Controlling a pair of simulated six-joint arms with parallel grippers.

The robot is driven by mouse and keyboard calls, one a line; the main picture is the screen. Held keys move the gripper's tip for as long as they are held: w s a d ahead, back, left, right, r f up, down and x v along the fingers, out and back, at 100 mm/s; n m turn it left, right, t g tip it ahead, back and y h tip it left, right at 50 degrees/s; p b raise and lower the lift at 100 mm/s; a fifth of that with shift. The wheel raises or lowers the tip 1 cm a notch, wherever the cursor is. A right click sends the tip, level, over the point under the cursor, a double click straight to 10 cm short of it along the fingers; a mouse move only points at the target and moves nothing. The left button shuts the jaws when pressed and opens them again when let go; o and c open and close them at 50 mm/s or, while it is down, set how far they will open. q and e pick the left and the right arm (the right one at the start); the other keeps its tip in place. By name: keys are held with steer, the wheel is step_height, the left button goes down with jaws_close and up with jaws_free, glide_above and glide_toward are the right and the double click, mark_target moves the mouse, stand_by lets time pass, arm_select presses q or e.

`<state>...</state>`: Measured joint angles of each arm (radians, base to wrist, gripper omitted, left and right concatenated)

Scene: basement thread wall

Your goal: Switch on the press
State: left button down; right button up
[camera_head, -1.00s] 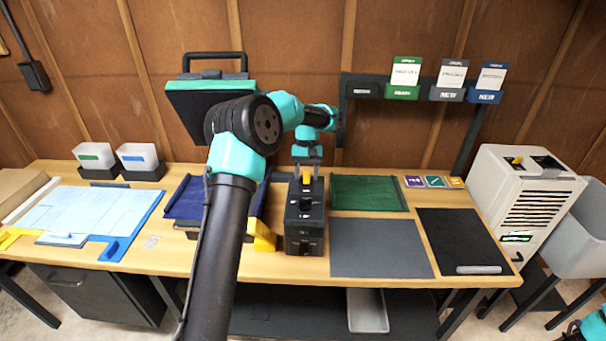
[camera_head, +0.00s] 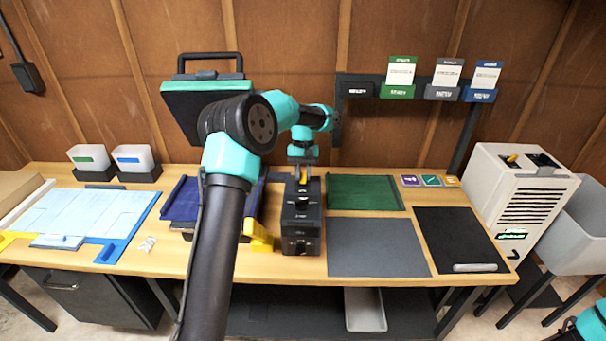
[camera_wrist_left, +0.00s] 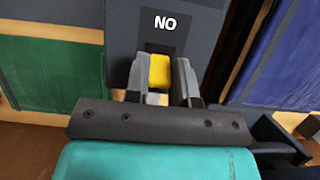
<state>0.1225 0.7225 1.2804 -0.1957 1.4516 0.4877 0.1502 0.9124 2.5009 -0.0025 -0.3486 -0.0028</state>
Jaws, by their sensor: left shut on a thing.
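The press has a raised teal-edged dark upper plate (camera_head: 203,90) with a black handle at the back left; my left arm covers part of it. A dark blue cloth (camera_head: 185,200) lies below, partly hidden by the arm. In front of the wall stands a black control box (camera_head: 301,225) with a yellow switch (camera_head: 303,174) at its far end. My left gripper (camera_head: 303,178) points down and is shut on the yellow switch (camera_wrist_left: 160,70), one finger on each side in the left wrist view. A white label (camera_wrist_left: 165,23) beside it reads "NO" in that view. My right gripper is out of frame.
A green mat (camera_head: 365,193), a grey mat (camera_head: 377,247) and a black board (camera_head: 460,240) lie right of the box. A yellow block (camera_head: 260,238) is close at its left. A white machine (camera_head: 520,195) stands at the right end.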

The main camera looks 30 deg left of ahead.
arm_select(q)
steer(key=shift+s+r, duration=0.1)
steer(key=shift+s, duration=0.05)
steer(key=t+y, duration=0.1)
steer(key=s+t, duration=0.1)
steer(key=t, duration=0.1)
steer(key=shift+d+y, duration=0.3)
steer(key=shift+y, duration=0.1)
steer(key=shift+s+d+t+y, duration=0.15)
steer(key=shift+s+t+y, duration=0.2)
steer(key=shift+t, duration=0.4)
steer(key=shift+s+d+t+y, duration=0.1)
steer(key=shift+t+y, duration=0.35)
steer(key=shift+t, duration=0.7)
steer(key=c, duration=1)
jaws_free()
steer(key=shift+o, duration=0.2)
steer(key=v, duration=1.7)
steer(key=shift+d, duration=0.35)
